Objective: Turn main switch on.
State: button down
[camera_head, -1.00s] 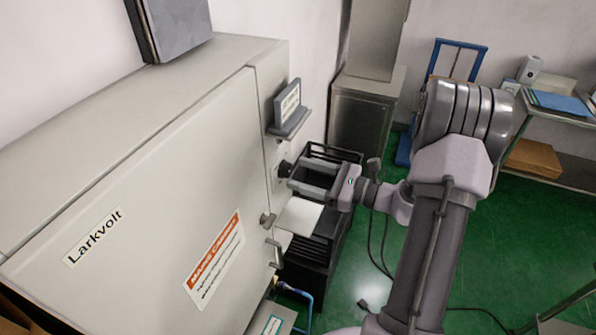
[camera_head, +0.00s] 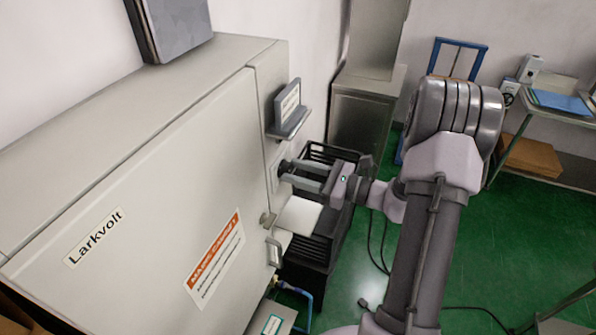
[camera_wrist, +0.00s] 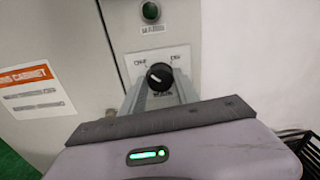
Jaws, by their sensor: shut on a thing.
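The main switch is a black round knob (camera_wrist: 160,77) with a white mark, on a pale plate on the grey cabinet's narrow side. In the wrist view the mark is tilted, pointing toward the upper left. Small labels sit to the left and right of the knob, too blurred to read. My gripper (camera_wrist: 159,83) has one finger on each side of the knob and is shut on it. In the head view my gripper (camera_head: 291,174) reaches the panel from the right, and its fingers partly hide the knob (camera_head: 283,167).
A grey display on a ledge (camera_head: 290,107) juts out above my gripper. A black rack (camera_head: 318,250) stands behind.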

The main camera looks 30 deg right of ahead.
jog(key=m+p, duration=0.2)
jog(key=m, duration=0.1)
jog(key=shift+r+m, duration=0.15)
jog(key=shift+m, duration=0.15)
jog(key=m+p, duration=0.3)
jog(key=m, duration=0.2)
jog(key=shift+d+p, duration=0.1)
jog(key=shift+p, duration=0.25)
jog(key=m+p, duration=0.2)
jog(key=m, duration=0.3)
jog(key=shift+p, duration=0.3)
jog(key=shift+w+f+m+p, duration=0.15)
jog(key=shift+m+p, duration=0.3)
jog(key=shift+m, duration=0.5)
jog(key=shift+s+f+m+p, duration=0.1)
jog(key=shift+m+p, duration=0.3)
jog(key=shift+m, duration=0.85)
jog(key=c, duration=0.9)
grip_release()
jog(key=shift+d, duration=0.1)
